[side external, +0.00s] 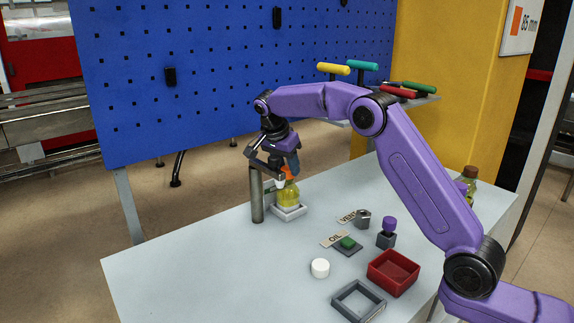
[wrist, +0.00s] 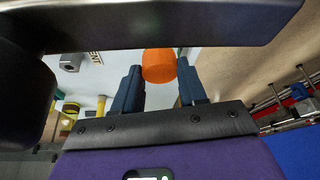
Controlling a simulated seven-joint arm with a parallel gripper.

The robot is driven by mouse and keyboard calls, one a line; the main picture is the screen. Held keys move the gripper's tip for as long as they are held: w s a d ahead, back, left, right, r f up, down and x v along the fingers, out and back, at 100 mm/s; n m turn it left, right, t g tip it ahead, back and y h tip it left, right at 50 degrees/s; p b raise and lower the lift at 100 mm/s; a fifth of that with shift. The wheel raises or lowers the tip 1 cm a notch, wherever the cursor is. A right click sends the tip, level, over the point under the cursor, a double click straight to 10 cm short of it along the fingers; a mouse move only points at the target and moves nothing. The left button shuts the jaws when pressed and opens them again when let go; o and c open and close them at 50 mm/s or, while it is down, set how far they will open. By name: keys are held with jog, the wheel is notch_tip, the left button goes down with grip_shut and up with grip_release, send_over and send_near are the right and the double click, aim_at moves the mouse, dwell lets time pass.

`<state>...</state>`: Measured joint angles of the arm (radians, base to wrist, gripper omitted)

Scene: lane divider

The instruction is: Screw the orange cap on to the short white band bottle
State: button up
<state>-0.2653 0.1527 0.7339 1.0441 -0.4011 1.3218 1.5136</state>
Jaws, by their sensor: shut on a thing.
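The orange cap (side external: 289,172) is between the fingers of my gripper (side external: 286,170), right above the yellow bottle. In the wrist view the cap (wrist: 159,65) sits between my two dark blue fingers (wrist: 159,80), which are shut on it. A short bottle with yellow contents (side external: 290,193) stands upright in a white square holder (side external: 291,213). The cap is at or just over the bottle's mouth; I cannot tell whether it touches or is threaded.
A grey post (side external: 256,194) stands close left of the bottle. Towards the front are a white round cap (side external: 320,268), a red box (side external: 393,272), a grey square frame (side external: 358,300), a green-topped plate (side external: 347,244) and a purple-topped block (side external: 387,232). The table's left front is clear.

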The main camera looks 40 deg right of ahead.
jog(key=o, duration=0.6)
jog(key=shift+n+t, duration=0.3)
jog(key=shift+n, duration=0.6)
jog(key=shift+s, duration=0.1)
jog(key=shift+n+t, duration=0.3)
jog(key=shift+n, duration=0.6)
jog(key=shift+n+t+y, duration=0.3)
jog(key=shift+n+y, duration=0.2)
jog(key=shift+n, duration=0.3)
